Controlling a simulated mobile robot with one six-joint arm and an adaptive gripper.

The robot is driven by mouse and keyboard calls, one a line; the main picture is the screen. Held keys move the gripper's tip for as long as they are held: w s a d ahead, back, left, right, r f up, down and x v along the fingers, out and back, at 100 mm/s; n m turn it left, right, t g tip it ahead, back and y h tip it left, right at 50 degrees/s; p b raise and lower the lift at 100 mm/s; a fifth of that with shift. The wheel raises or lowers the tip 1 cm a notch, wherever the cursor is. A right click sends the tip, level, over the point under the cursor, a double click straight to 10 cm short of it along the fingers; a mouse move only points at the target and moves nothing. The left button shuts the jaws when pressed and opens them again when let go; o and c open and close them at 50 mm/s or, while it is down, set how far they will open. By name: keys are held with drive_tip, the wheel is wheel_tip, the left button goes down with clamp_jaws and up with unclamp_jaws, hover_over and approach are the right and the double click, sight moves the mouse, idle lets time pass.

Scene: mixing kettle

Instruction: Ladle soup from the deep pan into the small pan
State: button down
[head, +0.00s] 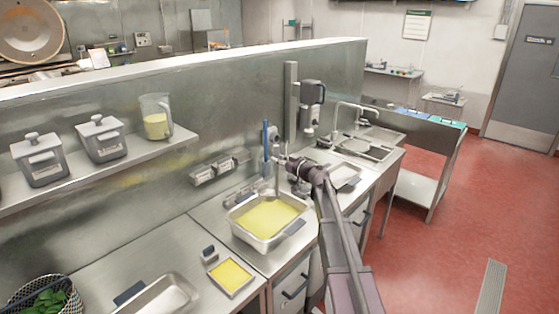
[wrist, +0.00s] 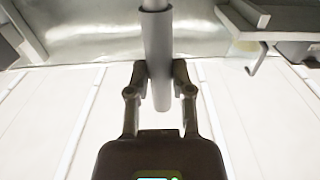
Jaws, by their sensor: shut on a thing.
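The deep pan (head: 244,233) stands on the counter in the head view, with yellow soup (head: 268,217) across its inside. The small pan (head: 245,284) sits on the counter in front and to the left, and it also holds yellow soup. My gripper (head: 281,161) is above the back of the deep pan. It is shut on a grey shaft, which I take as the ladle (head: 277,183); the shaft reaches down toward the soup. In the wrist view the shaft (wrist: 157,45) stands between my gripper's fingers (wrist: 160,78). The ladle's bowl cannot be seen.
A shallow empty pan (head: 163,296) lies at the front left, and a small grey block (head: 209,253) is behind the small pan. A shelf (head: 100,167) with grey containers and a jug (head: 156,118) runs along the metal partition. A sink (head: 362,149) is at the back right.

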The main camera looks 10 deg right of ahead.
wheel_tip(320, 180, down, 16)
drive_tip(key=b, duration=1.5)
drive_tip(key=shift+r+b, duration=0.25)
drive_tip(key=shift+b, duration=0.05)
idle(0.6)
wheel_tip(320, 180, up, 13)
drive_tip(key=p, duration=1.3)
idle(0.5)
